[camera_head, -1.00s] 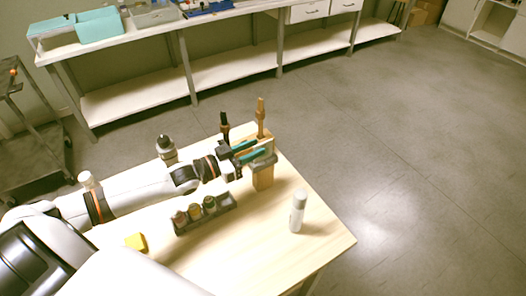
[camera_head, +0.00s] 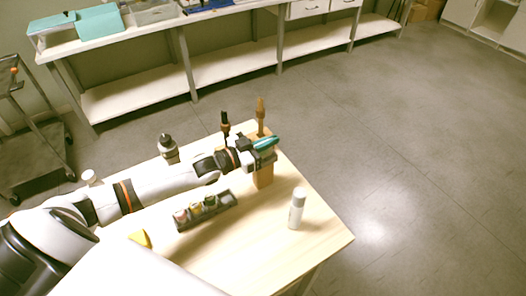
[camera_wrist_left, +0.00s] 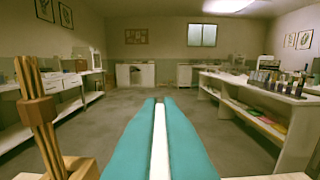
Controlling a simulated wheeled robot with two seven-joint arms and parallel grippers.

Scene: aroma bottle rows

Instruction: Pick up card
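My left gripper (camera_head: 264,144) reaches over the far right part of the wooden table (camera_head: 262,242), above a wooden block (camera_head: 263,177). Its two teal fingers lie close together in the head view. The left wrist view shows the gripper (camera_wrist_left: 160,125) with a thin white strip, which looks like the card (camera_wrist_left: 159,140) seen edge-on, between the fingers. The card cannot be made out in the head view. My right gripper is not in view.
Wooden sticks in a holder (camera_wrist_left: 40,120) stand close left of the fingers in the wrist view. A tray of small bottles (camera_head: 205,211), a white bottle (camera_head: 297,208), a grey bottle (camera_head: 168,148) and a yellow piece (camera_head: 140,238) are on the table.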

